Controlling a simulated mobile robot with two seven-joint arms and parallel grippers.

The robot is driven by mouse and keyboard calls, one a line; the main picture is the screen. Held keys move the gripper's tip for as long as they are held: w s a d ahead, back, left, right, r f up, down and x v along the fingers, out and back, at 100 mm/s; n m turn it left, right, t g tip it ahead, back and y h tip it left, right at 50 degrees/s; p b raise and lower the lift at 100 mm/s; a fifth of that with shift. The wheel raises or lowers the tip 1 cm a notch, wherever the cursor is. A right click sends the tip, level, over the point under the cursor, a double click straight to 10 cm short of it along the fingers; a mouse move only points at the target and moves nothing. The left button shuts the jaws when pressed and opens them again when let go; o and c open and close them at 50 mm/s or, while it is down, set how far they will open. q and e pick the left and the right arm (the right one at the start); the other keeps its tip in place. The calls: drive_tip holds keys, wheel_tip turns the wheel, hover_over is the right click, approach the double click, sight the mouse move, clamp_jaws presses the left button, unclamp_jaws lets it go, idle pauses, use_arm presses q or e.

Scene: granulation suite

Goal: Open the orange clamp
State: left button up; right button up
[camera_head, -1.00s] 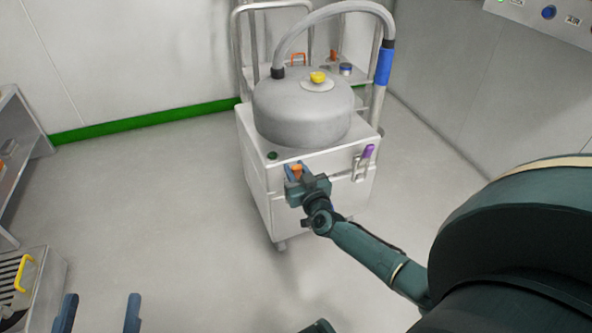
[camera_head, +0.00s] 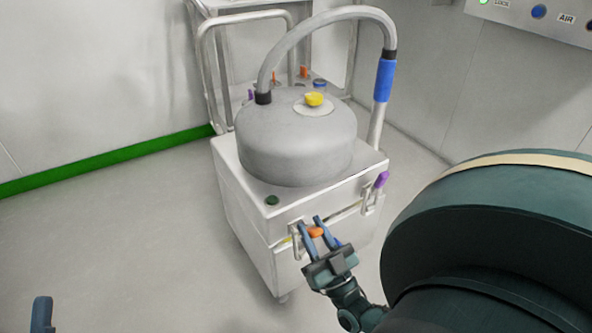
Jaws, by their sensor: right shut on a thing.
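The orange clamp (camera_head: 315,232) is on the front face of the white cart body (camera_head: 245,210), near its upper seam. Only a small orange part shows between my fingers. My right gripper (camera_head: 310,225) is shut on it, with one blue finger on each side. The fingers hide the rest of the clamp, so I cannot tell whether its latch is released. One blue finger of my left gripper (camera_head: 42,313) shows at the bottom left edge, far from the cart, with no other finger close beside it.
A purple clamp (camera_head: 381,180) is on the same face to the right. A grey domed lid (camera_head: 295,145) with a yellow knob (camera_head: 314,99) sits on the cart. A hose with a blue sleeve (camera_head: 384,80) arches over it. The floor at left is clear.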

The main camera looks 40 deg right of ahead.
use_arm(q)
drive_tip(key=shift+w+a+r+m+t+h+b, duration=0.15)
drive_tip(key=shift+r+m+h+b, duration=0.1)
drive_tip(key=shift+r+m+h, duration=0.25)
drive_tip(key=shift+w+r+m+t+h+b, duration=0.15)
drive_tip(key=shift+r+m+h+b, duration=0.1)
drive_tip(key=shift+r+m+h, duration=0.2)
use_arm(e)
drive_tip(key=shift+s+a+f+t, duration=0.15)
drive_tip(key=shift+s+f+t, duration=0.1)
drive_tip(key=shift+f+t, duration=0.2)
drive_tip(key=shift+o, duration=0.2)
drive_tip(key=o, duration=1)
drive_tip(key=shift+r, duration=0.1)
drive_tip(key=shift+c, duration=0.2)
use_arm(q)
drive_tip(key=shift+r, duration=0.1)
use_arm(e)
drive_tip(key=shift+r, duration=0.15)
